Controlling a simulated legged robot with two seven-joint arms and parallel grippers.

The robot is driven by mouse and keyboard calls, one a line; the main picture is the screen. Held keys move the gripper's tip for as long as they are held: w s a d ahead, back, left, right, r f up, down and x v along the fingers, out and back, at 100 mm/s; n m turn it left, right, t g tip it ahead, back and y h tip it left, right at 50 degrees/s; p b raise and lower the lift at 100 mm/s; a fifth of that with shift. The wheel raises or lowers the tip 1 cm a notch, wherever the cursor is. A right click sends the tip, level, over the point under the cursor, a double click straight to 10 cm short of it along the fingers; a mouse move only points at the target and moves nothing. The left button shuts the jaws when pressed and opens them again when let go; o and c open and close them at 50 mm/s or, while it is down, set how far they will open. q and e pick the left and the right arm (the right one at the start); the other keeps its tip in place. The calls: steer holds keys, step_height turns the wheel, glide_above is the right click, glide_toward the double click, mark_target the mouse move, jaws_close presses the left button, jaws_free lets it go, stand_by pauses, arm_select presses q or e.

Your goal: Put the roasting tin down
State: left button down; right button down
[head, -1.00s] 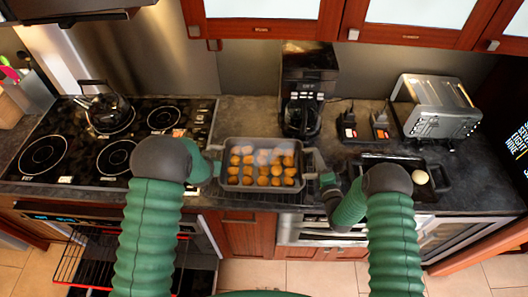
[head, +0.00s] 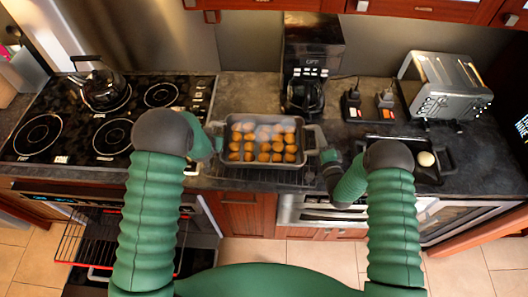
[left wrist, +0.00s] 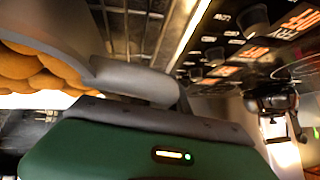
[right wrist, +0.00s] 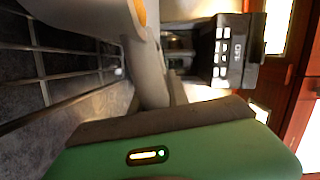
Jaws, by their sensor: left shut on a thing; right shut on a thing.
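The grey roasting tin (head: 262,164), full of round golden pieces, is level over a dark wire rack (head: 255,178) at the counter's front middle. I cannot tell whether its base touches the rack. My left gripper (head: 217,137) is shut on the tin's left handle, which also shows in the left wrist view (left wrist: 135,78). My right gripper (head: 322,148) is shut on the right handle, seen in the right wrist view (right wrist: 150,75). The fingertips are partly hidden in the head view.
A black coffee maker (head: 312,55) stands behind the tin. The hob (head: 75,125) with a kettle (head: 103,88) is at left. A toaster (head: 445,85) and a dark tray (head: 447,160) with a pale round thing are at right. An open oven (head: 80,240) with a rack is below left.

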arm_select(q)
steer(key=shift+s+f+b, duration=0.15)
steer(key=shift+f+b, duration=0.4)
steer(key=shift+b, duration=0.1)
arm_select(e)
steer(key=shift+s+f, duration=0.25)
steer(key=shift+f, duration=0.35)
arm_select(q)
steer(key=shift+f+b, duration=0.65)
steer(key=shift+f, duration=0.05)
arm_select(e)
steer(key=shift+a+f, duration=0.15)
steer(key=shift+f, duration=0.5)
arm_select(q)
steer(key=c, duration=1.3)
jaws_free()
arm_select(e)
steer(key=c, duration=1.3)
jaws_free()
arm_select(q)
steer(key=shift+o, duration=0.2)
steer(key=shift+s+r, duration=0.1)
arm_select(e)
steer(key=shift+o, duration=0.2)
steer(key=shift+r, duration=0.1)
